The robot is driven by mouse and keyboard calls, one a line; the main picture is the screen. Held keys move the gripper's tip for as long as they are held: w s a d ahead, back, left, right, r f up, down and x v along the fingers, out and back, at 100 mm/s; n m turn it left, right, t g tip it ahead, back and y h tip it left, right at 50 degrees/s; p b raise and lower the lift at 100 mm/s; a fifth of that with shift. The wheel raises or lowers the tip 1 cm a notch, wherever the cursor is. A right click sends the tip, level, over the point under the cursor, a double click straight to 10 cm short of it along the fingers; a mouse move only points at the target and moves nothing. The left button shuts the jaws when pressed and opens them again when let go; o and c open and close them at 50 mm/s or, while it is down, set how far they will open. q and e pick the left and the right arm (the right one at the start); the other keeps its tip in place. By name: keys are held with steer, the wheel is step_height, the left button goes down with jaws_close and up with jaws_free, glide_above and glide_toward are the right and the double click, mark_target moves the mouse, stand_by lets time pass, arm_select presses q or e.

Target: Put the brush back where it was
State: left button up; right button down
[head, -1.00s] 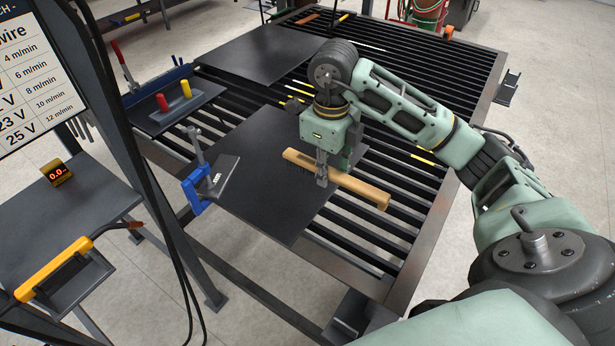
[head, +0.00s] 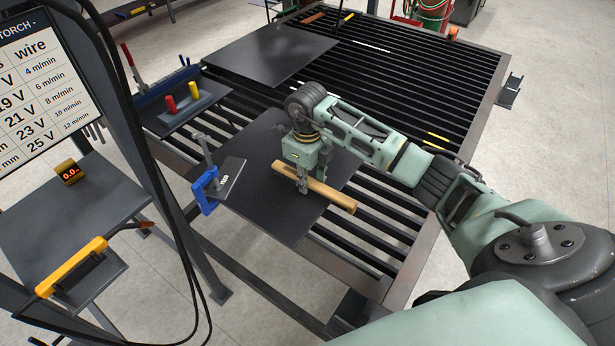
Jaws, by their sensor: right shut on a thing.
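The brush (head: 333,194) is a long piece with a tan wooden back. It shows low over the near dark plate (head: 257,214) on the slatted table; I cannot tell whether it touches the plate. My right gripper (head: 303,189) points down and is shut on the brush near its middle. The gripper hides part of the brush, and its bristles cannot be made out. My left gripper is not in view.
A blue clamp (head: 207,190) grips the plate's left edge. A small tray (head: 187,108) with a red and a yellow handle stands at the table's left. A second dark plate (head: 270,52) lies farther back. The slats (head: 400,100) at the right are mostly clear.

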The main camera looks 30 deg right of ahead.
steer(key=shift+f, duration=0.15)
steer(key=c, duration=1.5)
jaws_free()
steer(key=shift+c, duration=0.2)
steer(key=shift+r, duration=0.2)
steer(key=shift+w+r, duration=0.1)
steer(key=shift+r, duration=0.15)
step_height(320, 180, up, 12)
steer(key=b, duration=0.3)
steer(key=shift+f+b, duration=0.25)
steer(key=shift+b, duration=0.1)
